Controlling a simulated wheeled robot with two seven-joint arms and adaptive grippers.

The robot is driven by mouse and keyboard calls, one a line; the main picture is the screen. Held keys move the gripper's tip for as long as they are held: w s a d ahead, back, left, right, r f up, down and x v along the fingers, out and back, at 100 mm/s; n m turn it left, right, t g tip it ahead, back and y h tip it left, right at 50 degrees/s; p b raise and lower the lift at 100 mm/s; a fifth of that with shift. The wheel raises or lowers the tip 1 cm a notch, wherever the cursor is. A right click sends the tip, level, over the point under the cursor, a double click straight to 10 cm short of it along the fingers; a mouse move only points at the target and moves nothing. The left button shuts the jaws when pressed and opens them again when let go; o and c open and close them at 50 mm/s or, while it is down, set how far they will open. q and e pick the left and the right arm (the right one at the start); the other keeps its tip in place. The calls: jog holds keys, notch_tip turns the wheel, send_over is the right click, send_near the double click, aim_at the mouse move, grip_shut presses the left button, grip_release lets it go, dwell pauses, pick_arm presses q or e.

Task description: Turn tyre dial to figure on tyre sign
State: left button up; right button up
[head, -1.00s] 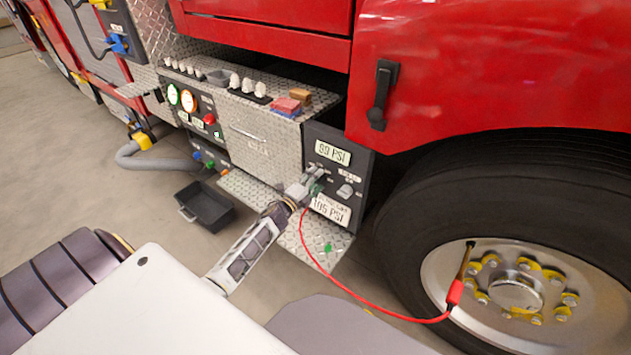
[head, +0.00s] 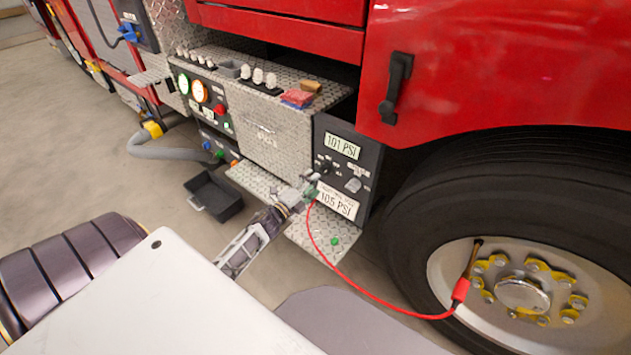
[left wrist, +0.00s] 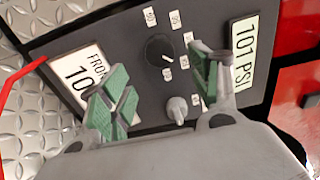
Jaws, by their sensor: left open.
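The dark tyre panel (head: 364,130) is beside the front wheel. Its display (head: 342,146) reads 101 PSI, and it shows in the left wrist view (left wrist: 243,56). The tyre sign (head: 338,201) below reads 105 PSI; in the left wrist view (left wrist: 88,75) a finger partly covers it. The round black dial (left wrist: 159,49) with a pale pointer mark has small number labels around it; it is small in the head view (head: 322,166). My left gripper (left wrist: 158,84) is open, its green-padded fingers in front of the panel and apart from the dial. My right gripper is not in view.
A grey toggle or knob (left wrist: 177,109) sits beside the dial. A red hose (head: 350,289) runs from near the panel to the wheel (head: 510,285). A diamond-plate step (head: 318,245) lies below, and a black bin (head: 214,195) is on the floor.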

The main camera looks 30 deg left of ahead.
pick_arm(q)
jog(key=shift+s+a, duration=0.2)
jog(key=shift+s, duration=2.05)
